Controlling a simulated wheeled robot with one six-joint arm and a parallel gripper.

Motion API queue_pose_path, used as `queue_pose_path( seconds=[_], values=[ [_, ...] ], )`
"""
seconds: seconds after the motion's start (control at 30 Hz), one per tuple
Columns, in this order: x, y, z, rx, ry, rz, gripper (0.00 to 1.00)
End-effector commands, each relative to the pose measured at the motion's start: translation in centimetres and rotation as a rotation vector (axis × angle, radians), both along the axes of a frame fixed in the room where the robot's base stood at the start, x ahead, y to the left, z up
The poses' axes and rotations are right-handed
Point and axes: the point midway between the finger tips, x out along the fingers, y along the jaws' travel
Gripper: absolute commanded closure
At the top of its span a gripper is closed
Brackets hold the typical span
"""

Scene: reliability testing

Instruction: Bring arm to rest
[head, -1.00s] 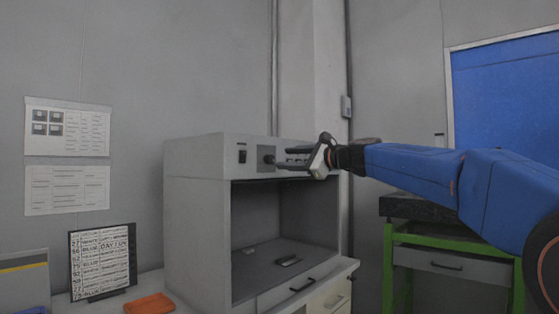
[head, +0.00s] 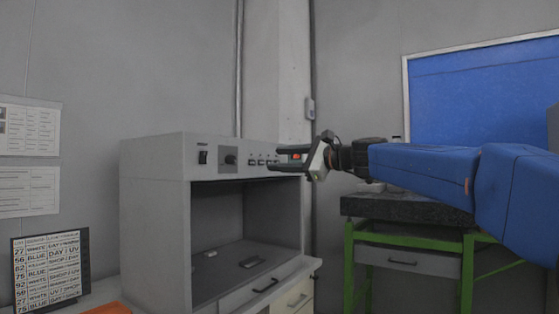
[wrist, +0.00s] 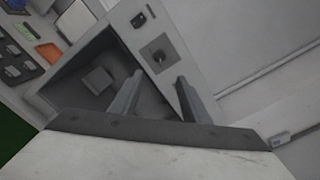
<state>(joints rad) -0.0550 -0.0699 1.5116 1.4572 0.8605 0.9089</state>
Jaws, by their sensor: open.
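My gripper (head: 290,161) is at the end of my blue arm, which reaches in from the right in the head view. In that view its fingers overlap the right part of the control panel of the grey light cabinet (head: 154,215). In the wrist view my gripper (wrist: 158,92) shows two fingers spread apart with nothing between them. The cabinet panel with its black knob (wrist: 158,56) and switch (wrist: 138,20) lies beyond the fingertips. I cannot tell whether the fingers touch the panel.
The cabinet stands on a bench with drawers (head: 265,284). A green-framed table with a dark stone top (head: 410,207) stands to the right. A sign with a list (head: 46,270) and an orange tray (head: 106,308) are at the lower left. A blue board (head: 480,95) hangs behind.

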Motion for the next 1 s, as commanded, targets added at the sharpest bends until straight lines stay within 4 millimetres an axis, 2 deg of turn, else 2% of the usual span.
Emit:
queue_pose_path(
  seconds=[0.3,0.37,0.47,0.57,0.77,1.0],
  values=[
    [-0.3,0.0,-0.3,-0.014,-0.003,-0.001,0.57],
    [-0.9,-0.2,-1.0,-0.044,-0.01,-0.003,0.57],
    [-2.9,-0.6,-3.6,-0.149,-0.033,-0.006,0.57],
    [-5.9,-1.5,-7.7,-0.313,-0.068,-0.002,0.57],
    [-12.9,-4.3,-17.3,-0.673,-0.137,0.046,0.57],
    [-21.6,-8.9,-28.5,-1.075,-0.208,0.168,0.57]
  ],
)
